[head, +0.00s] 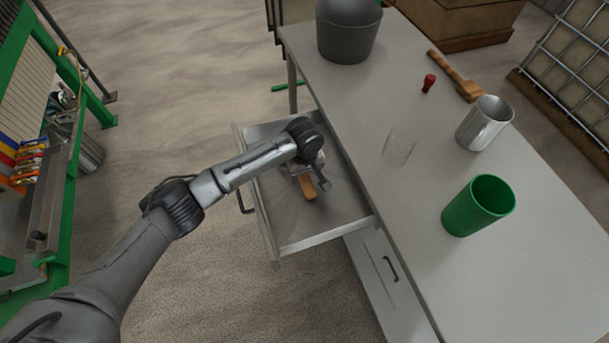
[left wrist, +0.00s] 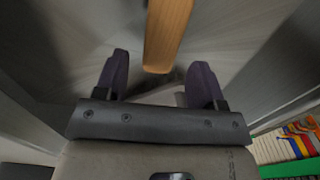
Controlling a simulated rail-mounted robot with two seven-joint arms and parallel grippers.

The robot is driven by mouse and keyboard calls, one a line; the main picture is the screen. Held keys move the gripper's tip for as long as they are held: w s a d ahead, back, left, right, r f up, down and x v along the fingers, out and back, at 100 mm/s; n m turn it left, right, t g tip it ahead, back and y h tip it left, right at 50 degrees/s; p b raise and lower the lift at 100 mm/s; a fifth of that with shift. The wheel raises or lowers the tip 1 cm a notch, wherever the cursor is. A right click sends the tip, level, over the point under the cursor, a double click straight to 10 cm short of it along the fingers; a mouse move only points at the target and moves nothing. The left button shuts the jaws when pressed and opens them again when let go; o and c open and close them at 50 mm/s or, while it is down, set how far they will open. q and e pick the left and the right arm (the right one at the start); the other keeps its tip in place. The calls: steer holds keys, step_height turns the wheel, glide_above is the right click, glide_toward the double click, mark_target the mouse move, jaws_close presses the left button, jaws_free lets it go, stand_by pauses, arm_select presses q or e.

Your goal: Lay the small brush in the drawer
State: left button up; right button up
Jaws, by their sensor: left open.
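The small brush shows as a wooden handle (head: 308,189) lying in the open drawer (head: 318,238); its other end is hidden under my left gripper in the head view. My left gripper (head: 312,182) is open, low over the drawer. In the left wrist view the handle (left wrist: 167,35) lies beyond and between the two spread fingers of the gripper (left wrist: 159,78), with clear space on both sides. I cannot tell the exact height between fingers and handle. My right gripper is in neither view.
On the grey table (head: 400,222) stand a dark pot (head: 345,35), a clear glass (head: 398,148), a metal mug (head: 484,124) and a green cup (head: 478,206). A red-handled item (head: 429,83) and a larger wooden tool (head: 457,77) lie near the far edge.

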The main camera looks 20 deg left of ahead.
mark_target(305, 178)
arm_select(q)
step_height(305, 178, up, 8)
steer(key=p, duration=0.2)
steer(key=shift+r, duration=0.25)
stand_by(0.4)
stand_by(0.9)
